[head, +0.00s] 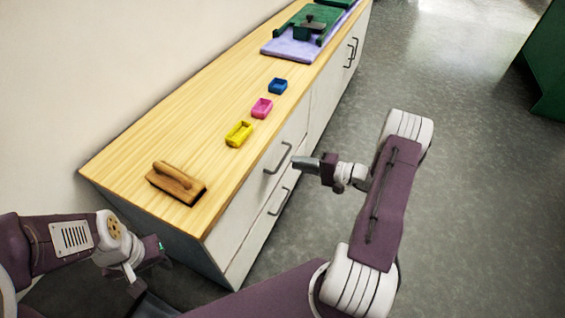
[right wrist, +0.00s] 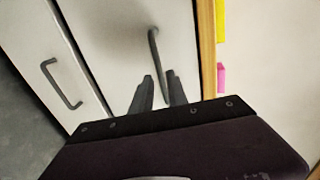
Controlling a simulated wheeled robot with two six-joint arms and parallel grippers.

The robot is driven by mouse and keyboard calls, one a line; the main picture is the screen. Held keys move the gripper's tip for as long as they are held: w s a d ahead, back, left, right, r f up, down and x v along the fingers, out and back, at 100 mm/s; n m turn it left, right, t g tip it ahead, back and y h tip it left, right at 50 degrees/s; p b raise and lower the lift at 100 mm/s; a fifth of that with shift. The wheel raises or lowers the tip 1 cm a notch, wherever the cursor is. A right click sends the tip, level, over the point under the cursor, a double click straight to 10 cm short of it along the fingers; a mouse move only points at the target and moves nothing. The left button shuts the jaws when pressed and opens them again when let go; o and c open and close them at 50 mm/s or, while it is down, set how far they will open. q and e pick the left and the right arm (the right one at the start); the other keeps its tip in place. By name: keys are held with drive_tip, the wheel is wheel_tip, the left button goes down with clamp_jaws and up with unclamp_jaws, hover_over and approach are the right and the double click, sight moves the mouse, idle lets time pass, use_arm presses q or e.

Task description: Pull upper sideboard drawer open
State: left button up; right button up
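The sideboard (head: 215,248) has a white front with two drawers at the near end. The upper drawer's grey bar handle (head: 279,158) shows in the head view, and the drawer looks closed. My right gripper (head: 300,165) is just in front of this handle. In the right wrist view its two fingers (right wrist: 157,92) are apart, with the upper handle (right wrist: 153,48) beyond them, its lower end partly hidden by the right finger. Contact cannot be told. The lower drawer handle (right wrist: 60,84) is off to the left there. My left gripper (head: 155,252) is low beside the sideboard's near end.
A green device on a lilac mat (head: 285,47) is further back.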

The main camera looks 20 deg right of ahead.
sight(283, 159)
drive_tip(key=b+x, duration=0.1)
drive_tip(key=x, duration=0.5)
drive_tip(key=shift+w+a, duration=0.1)
drive_tip(key=shift+w, duration=0.05)
clamp_jaws()
idle(1.1)
